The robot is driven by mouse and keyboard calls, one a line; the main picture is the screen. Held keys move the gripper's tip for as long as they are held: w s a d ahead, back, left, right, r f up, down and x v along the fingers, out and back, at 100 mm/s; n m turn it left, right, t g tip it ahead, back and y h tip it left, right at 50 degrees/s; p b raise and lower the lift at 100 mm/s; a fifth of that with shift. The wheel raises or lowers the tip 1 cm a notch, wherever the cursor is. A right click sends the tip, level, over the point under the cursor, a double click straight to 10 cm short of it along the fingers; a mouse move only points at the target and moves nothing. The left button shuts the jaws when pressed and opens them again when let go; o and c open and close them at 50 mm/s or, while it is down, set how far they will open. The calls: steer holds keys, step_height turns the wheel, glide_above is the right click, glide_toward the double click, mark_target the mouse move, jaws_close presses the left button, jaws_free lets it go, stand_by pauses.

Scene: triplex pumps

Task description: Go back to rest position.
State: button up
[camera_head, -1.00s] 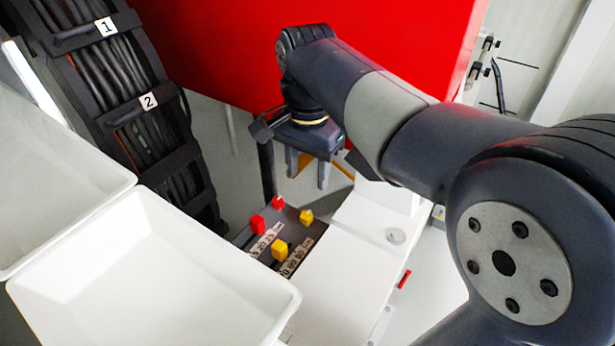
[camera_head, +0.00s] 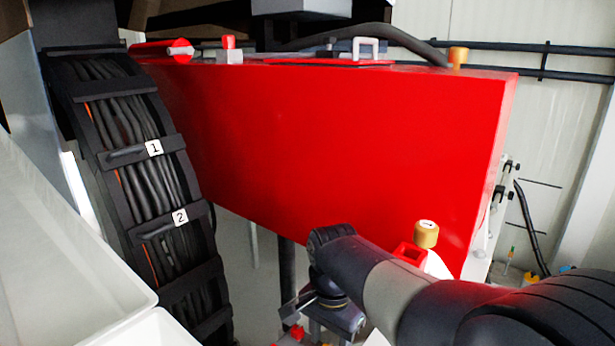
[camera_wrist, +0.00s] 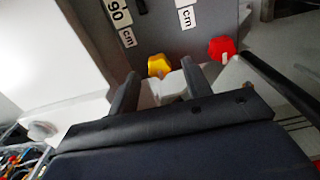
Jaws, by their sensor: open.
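My gripper (camera_wrist: 157,82) is open in the wrist view, its two fingers apart with nothing held between them. A yellow knob (camera_wrist: 159,66) shows just past the fingertips, and a red knob (camera_wrist: 222,47) lies to the right of them. I cannot tell how far the knobs are from the fingers. In the head view my gripper is low in the picture, below the large red tank (camera_head: 340,150), and its fingertips are cut off or hidden by the lower edge. My arm reaches in from the lower right.
White trays (camera_head: 60,240) stand at the left. A cable carrier with labels 1 and 2 (camera_head: 150,190) runs beside them. A gold-capped knob (camera_head: 427,234) stands near my arm. A panel with "cm" labels (camera_wrist: 160,30) lies beyond the fingers. Black pipes (camera_head: 575,55) cross the back wall.

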steer(key=shift+f, duration=0.45)
